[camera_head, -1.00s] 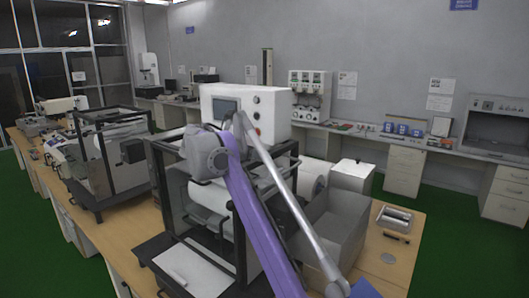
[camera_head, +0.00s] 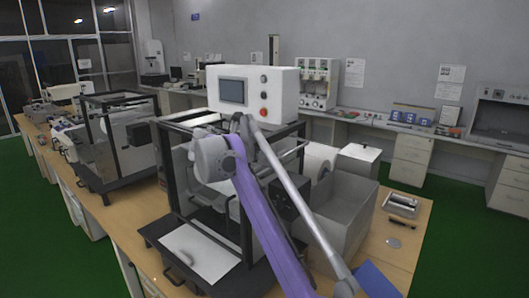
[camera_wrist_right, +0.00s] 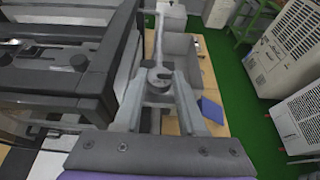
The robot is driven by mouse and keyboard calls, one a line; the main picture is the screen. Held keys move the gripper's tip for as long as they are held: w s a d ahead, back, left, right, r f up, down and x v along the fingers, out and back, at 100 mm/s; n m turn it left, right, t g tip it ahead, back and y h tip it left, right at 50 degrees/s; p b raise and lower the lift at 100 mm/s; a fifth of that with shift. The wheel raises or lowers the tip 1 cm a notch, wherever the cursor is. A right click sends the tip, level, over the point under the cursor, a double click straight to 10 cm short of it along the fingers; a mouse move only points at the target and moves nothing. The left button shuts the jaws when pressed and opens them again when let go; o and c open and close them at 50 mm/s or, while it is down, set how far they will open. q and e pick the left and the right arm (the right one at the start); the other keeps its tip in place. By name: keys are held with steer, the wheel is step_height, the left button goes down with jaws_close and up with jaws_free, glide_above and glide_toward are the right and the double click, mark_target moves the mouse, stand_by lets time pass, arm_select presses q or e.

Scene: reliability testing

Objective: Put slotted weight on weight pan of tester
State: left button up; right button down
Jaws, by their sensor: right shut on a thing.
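The tester (camera_head: 252,92) is a black-framed machine with a white control box, standing on the wooden bench in the head view. My purple right arm reaches up across its front; its gripper is hidden there behind the wrist. In the right wrist view my right gripper (camera_wrist_right: 159,90) is shut on a small grey slotted weight (camera_wrist_right: 160,75), with the tester's black frame (camera_wrist_right: 92,85) close on the left. A thin pale bar stands behind the weight; I cannot tell if they touch. I cannot make out the weight pan. My left gripper is not in view.
A grey open box (camera_head: 345,212) stands right of the tester. A second framed machine (camera_head: 118,140) stands to the left. Green floor is free at right.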

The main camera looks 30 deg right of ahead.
steer(key=shift+w, duration=0.1)
steer(key=shift+f, duration=0.35)
stand_by(0.3)
